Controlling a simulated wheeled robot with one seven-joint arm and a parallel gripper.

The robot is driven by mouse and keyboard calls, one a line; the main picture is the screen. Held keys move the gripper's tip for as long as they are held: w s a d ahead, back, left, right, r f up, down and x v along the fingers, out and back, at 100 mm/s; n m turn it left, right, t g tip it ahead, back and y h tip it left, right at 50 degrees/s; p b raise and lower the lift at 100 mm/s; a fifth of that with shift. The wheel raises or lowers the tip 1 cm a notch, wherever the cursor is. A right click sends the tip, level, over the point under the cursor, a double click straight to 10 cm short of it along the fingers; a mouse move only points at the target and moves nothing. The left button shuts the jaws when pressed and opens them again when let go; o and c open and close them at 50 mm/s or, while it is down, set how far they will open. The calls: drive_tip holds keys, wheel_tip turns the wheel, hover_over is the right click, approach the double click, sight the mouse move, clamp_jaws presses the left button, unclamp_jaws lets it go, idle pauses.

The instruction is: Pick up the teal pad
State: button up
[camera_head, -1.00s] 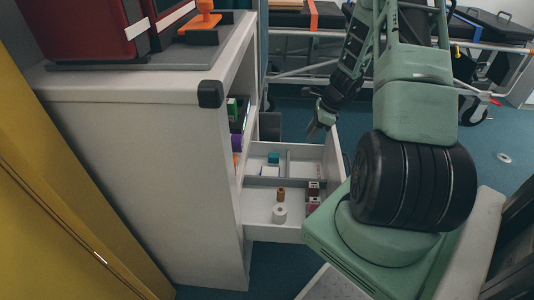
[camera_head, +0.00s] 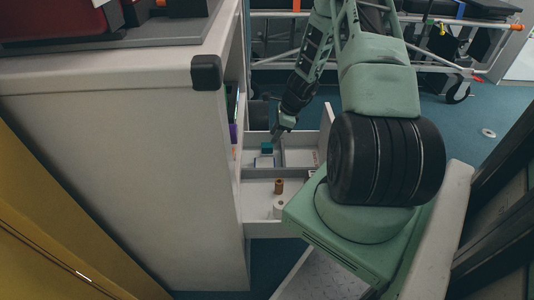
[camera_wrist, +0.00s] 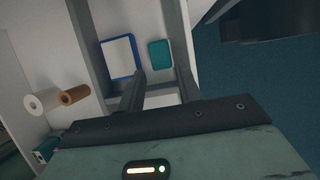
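The teal pad (camera_head: 266,148) lies in the far left compartment of the open drawer (camera_head: 262,230). In the wrist view the teal pad (camera_wrist: 159,54) is a small rounded block just beyond my fingertips, roughly centred between them. My gripper (camera_wrist: 160,72) is open, with nothing between its fingers that I can see it holding. In the head view my gripper (camera_head: 279,136) points down above the drawer, close to the pad on its upper right. I cannot tell the exact height between fingertips and pad.
A white, blue-edged item (camera_wrist: 118,57) lies beside the pad. A white roll (camera_wrist: 43,102) and a brown roll (camera_wrist: 74,95) stand in the nearer compartment. Drawer dividers run close to the fingers. The cabinet (camera_head: 130,130) rises to the left; blue floor is open to the right.

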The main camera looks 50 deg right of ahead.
sight(268, 145)
drive_tip(key=shift+b+x, duration=1.4)
drive_tip(key=shift+x, duration=1.7)
drive_tip(key=shift+w+r, duration=0.1)
drive_tip(key=c, duration=0.6)
